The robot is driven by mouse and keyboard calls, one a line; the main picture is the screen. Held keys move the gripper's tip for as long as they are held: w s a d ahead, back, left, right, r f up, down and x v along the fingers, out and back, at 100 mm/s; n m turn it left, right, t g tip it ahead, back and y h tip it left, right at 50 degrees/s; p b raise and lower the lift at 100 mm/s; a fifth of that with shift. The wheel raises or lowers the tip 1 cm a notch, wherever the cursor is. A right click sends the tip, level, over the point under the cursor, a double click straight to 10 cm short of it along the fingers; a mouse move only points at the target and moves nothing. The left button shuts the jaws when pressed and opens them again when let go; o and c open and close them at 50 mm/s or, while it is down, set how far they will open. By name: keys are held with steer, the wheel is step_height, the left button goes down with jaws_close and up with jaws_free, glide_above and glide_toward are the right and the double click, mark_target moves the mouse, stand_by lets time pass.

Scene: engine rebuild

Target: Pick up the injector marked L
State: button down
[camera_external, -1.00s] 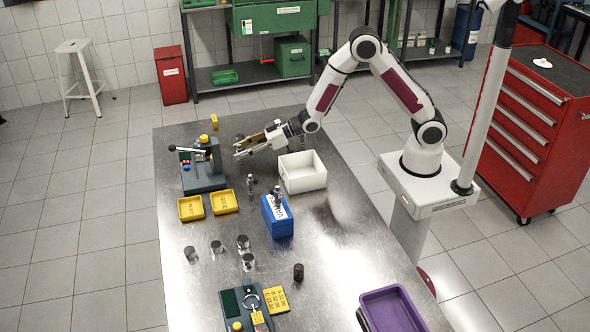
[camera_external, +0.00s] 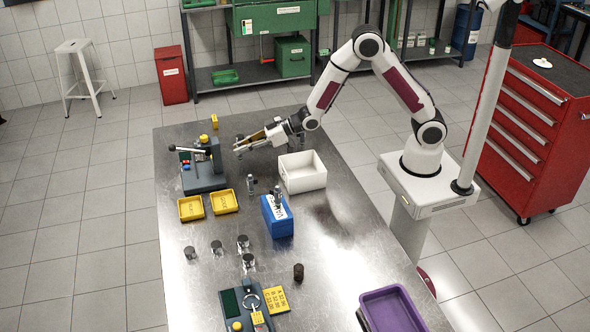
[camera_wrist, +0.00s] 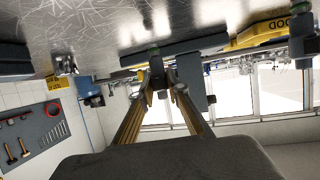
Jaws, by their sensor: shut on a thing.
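My gripper (camera_external: 239,147) is low over the table at its far left part, to the right of the grey press-like station. Another small metal injector (camera_external: 251,187) stands on the table nearer the camera. A further one (camera_external: 277,197) stands at the blue block (camera_external: 278,222). Their markings are too small to read.
The grey lever station (camera_external: 203,175) stands left of my gripper. A white open bin (camera_external: 302,172) is close on its right. Two yellow trays (camera_external: 190,208) (camera_external: 224,201), several metal cylinders (camera_external: 243,243) and a purple bin (camera_external: 391,310) are nearer the camera.

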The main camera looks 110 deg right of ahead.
steer(key=shift+r, duration=4.45)
